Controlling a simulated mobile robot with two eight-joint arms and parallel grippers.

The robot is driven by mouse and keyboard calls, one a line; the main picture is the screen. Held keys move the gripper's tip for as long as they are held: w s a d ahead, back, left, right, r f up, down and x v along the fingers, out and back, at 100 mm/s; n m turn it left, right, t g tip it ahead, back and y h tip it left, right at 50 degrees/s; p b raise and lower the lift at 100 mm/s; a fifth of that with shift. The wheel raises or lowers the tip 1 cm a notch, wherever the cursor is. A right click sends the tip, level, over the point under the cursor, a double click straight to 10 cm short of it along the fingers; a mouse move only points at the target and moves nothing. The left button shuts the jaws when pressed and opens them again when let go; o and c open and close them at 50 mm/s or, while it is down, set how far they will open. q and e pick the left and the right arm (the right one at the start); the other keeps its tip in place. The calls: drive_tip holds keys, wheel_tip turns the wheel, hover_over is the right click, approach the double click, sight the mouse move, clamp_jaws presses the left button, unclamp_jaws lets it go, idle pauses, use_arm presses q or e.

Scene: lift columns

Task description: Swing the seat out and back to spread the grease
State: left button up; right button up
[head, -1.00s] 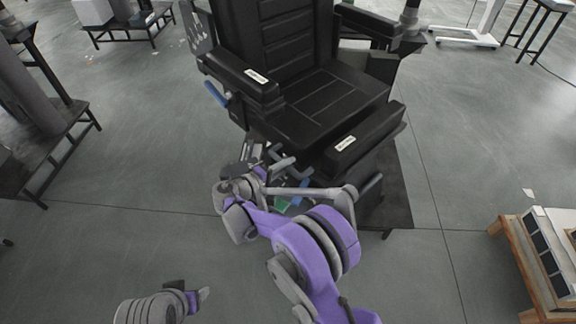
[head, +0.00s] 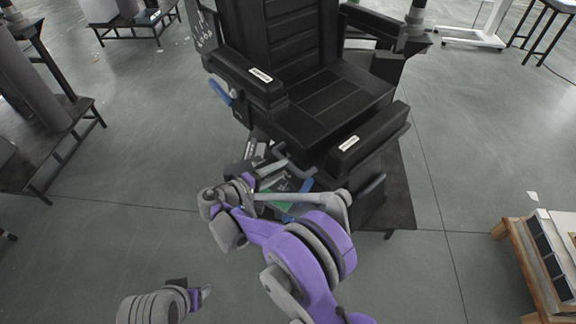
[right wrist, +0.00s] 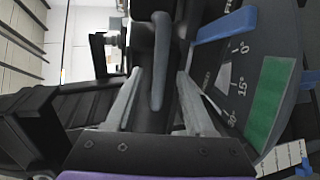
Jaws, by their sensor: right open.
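The black padded seat (head: 330,105) stands in the middle of the head view, with a backrest and armrests. Below its front left corner is an angle plate with a green patch (right wrist: 268,105), a blue patch (right wrist: 228,25) and marks 0°, 15° and 30°. My right gripper (right wrist: 159,75) is open beside this plate. A grey rounded bar (right wrist: 160,55) shows between its two fingers in the right wrist view; I cannot tell whether they touch it. In the head view the right wrist partly hides this spot. My left gripper (head: 203,294) is low at the left, away from the seat; its jaws are unclear.
The seat stands on a dark platform (head: 398,190). A wooden-framed rack (head: 520,250) stands at the lower right. A dark bench with a grey column (head: 75,120) is at the left. The grey floor between is clear.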

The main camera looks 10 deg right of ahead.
drive_tip(key=v, duration=0.5)
drive_tip(key=shift+s+a+r, duration=0.1)
drive_tip(key=shift+s+a, duration=0.05)
drive_tip(key=shift+a, duration=0.05)
idle(0.6)
drive_tip(key=s+d+r+m+g+y+p, duration=0.1)
drive_tip(key=s+d+r+y+p, duration=0.15)
drive_tip(key=d, duration=0.25)
drive_tip(key=s+d+r+g+y+p, duration=0.1)
drive_tip(key=s+d+r+g, duration=0.15)
drive_tip(key=d, duration=0.25)
drive_tip(key=s+d+r+m+g+y+p, duration=0.1)
drive_tip(key=s+d+r+y+p, duration=0.15)
drive_tip(key=s+d, duration=0.2)
drive_tip(key=s+d+r+m+y+p, duration=0.1)
drive_tip(key=s+r+m+y+p, duration=0.1)
drive_tip(key=s, duration=0.6)
drive_tip(key=s+d+r+m+t+y+p, duration=0.1)
drive_tip(key=s+r+m+y+p, duration=0.1)
drive_tip(key=s+y, duration=0.3)
drive_tip(key=s, duration=0.4)
drive_tip(key=shift+d+r+m+p, duration=0.3)
drive_tip(key=shift+p, duration=0.05)
drive_tip(key=shift+s, duration=0.2)
